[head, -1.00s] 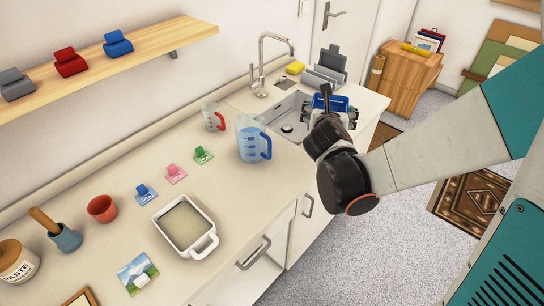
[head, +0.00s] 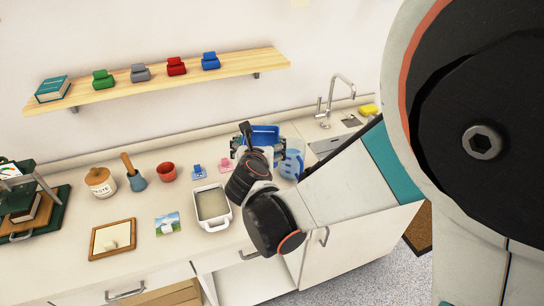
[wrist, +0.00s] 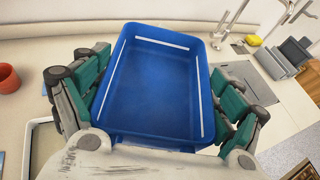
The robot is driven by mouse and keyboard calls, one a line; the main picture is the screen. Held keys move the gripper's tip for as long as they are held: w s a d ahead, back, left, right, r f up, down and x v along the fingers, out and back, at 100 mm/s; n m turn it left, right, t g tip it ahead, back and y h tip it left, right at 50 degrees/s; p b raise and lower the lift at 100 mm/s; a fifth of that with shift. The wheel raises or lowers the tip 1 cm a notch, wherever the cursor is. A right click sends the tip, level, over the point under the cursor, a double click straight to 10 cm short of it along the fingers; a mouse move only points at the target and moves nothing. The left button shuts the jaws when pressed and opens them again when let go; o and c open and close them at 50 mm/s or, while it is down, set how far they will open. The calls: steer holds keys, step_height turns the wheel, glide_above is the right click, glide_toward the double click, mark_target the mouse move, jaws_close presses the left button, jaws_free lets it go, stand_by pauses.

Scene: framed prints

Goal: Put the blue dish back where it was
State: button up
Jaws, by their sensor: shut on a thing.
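The blue dish (head: 265,131) is a rectangular tray with an empty inside, also large in the wrist view (wrist: 158,85). My gripper (head: 259,143) is shut on it, with teal-sided fingers on its left and right sides in the wrist view. The dish is held above the counter, behind the white dish and left of the sink. Whether its underside touches anything is hidden. The white dish (head: 213,228) with pale contents stands on the counter. Small blue (head: 199,172) and pink (head: 226,166) clips on cards stand behind it.
The jug (head: 291,162) stands right of my gripper, partly hidden by my arm. A red pot (head: 166,172), a mortar (head: 135,182) and a paste jar (head: 100,182) stand to the left. The shelf (head: 180,78) is above. A picture card (head: 167,224) lies in front.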

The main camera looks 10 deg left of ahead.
steer(key=f+b, duration=0.4)
steer(key=f, duration=0.2)
steer(key=f+b, duration=0.5)
steer(key=f, duration=0.2)
steer(key=a+f+b, duration=0.1)
steer(key=f+b, duration=0.3)
steer(key=f, duration=0.3)
steer(key=shift+s+f, duration=0.1)
steer(key=o, duration=1.2)
steer(key=shift+s+r, duration=0.3)
steer(key=p+v, duration=0.2)
steer(key=v, duration=0.9)
steer(key=shift+s+d, duration=0.15)
steer(key=shift+s, duration=0.05)
steer(key=shift+w+p, duration=0.1)
steer(key=shift+p, duration=0.2)
